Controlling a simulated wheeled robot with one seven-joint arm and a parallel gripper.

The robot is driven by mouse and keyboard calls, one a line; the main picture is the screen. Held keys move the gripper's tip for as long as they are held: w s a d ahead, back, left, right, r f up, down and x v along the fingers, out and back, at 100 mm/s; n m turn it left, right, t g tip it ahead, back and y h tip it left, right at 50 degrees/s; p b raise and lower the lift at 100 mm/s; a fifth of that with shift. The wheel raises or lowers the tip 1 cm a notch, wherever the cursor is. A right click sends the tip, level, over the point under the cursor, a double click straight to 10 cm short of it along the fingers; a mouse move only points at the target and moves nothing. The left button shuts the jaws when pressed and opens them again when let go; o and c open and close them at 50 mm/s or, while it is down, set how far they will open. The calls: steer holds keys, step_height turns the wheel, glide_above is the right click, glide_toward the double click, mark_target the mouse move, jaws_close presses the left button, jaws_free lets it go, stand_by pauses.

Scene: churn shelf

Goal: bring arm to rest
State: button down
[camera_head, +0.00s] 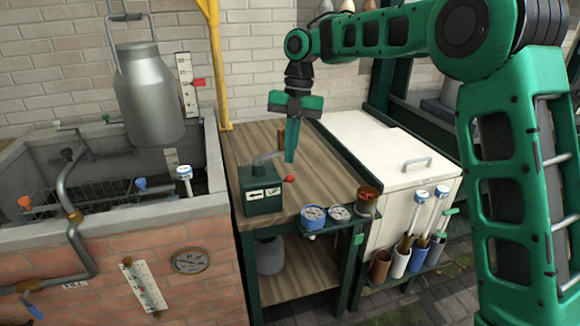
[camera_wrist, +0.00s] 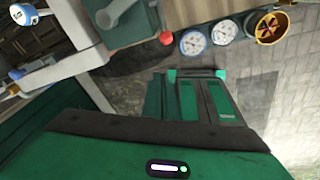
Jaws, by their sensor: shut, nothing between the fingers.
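My gripper (camera_head: 291,150) is green and points down above the wooden bench top (camera_head: 241,150), its fingers closed together with nothing between them. It hangs just behind and to the right of a dark green box (camera_head: 262,194) with a metal lever and a red knob. I cannot tell the exact gap between the fingertips and the bench. My green arm reaches across from the right side of the head view. In the wrist view, my gripper (camera_wrist: 195,97) fills the lower middle, with the green box (camera_wrist: 128,20) beyond it.
A metal churn (camera_head: 150,95) hangs over a brick-walled basin (camera_head: 90,260) at left. A white chest (camera_head: 385,165) stands right. A yellow post (camera_head: 216,70) rises behind the bench.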

steer(key=shift+w+d+r, duration=0.1)
steer(key=shift+w+r, duration=0.05)
steer(key=shift+r, duration=0.3)
steer(key=s+d+m+t, duration=0.1)
steer(key=s+d+m, duration=0.6)
steer(key=d+m, duration=0.4)
steer(key=s+d+m, duration=0.6)
steer(key=d+m, duration=0.4)
steer(key=d, duration=0.4)
steer(key=s+d+f+m, duration=0.2)
steer(key=s+d+m, duration=0.2)
steer(key=s+m, duration=0.2)
steer(key=s+d+f+m, duration=0.3)
steer(key=s+m, duration=0.3)
steer(key=s, duration=0.4)
steer(key=s+d+f+m+h, duration=0.1)
steer(key=s+d+f+m, duration=0.1)
steer(key=s+d+m, duration=0.3)
steer(key=s+m, duration=0.2)
steer(key=s, duration=0.2)
steer(key=shift+d+f, duration=0.35)
steer(key=shift+f, duration=0.05)
